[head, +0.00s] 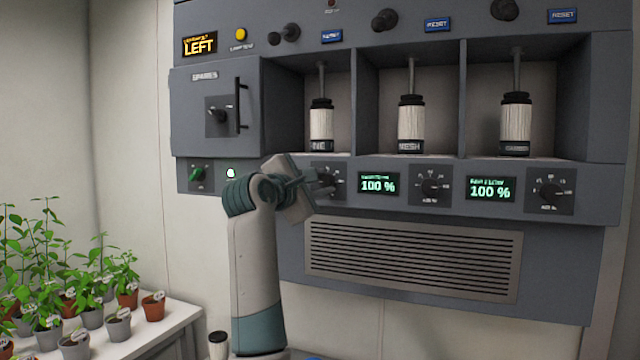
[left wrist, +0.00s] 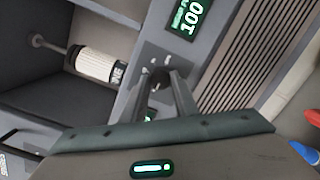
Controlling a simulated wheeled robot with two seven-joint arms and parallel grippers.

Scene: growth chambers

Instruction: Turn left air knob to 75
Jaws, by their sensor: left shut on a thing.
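The left air knob (head: 333,186) is a dark dial on a square plate at the left of the panel's lower strip, partly hidden by my gripper. The display (head: 378,185) just right of it reads 100 %. My left gripper (head: 322,188) reaches it from the left and is shut on the knob. In the left wrist view the fingers (left wrist: 166,86) close around the knob (left wrist: 159,77), and the display (left wrist: 187,17) shows 100. The knob's exact pointer angle is hard to tell. My right gripper is not in view.
Two more dials, a middle one (head: 435,187) and a right one (head: 549,191), sit along the strip, with a second 100 % display (head: 490,189) between them. A vent grille (head: 412,262) lies below. Potted plants (head: 90,315) stand lower left.

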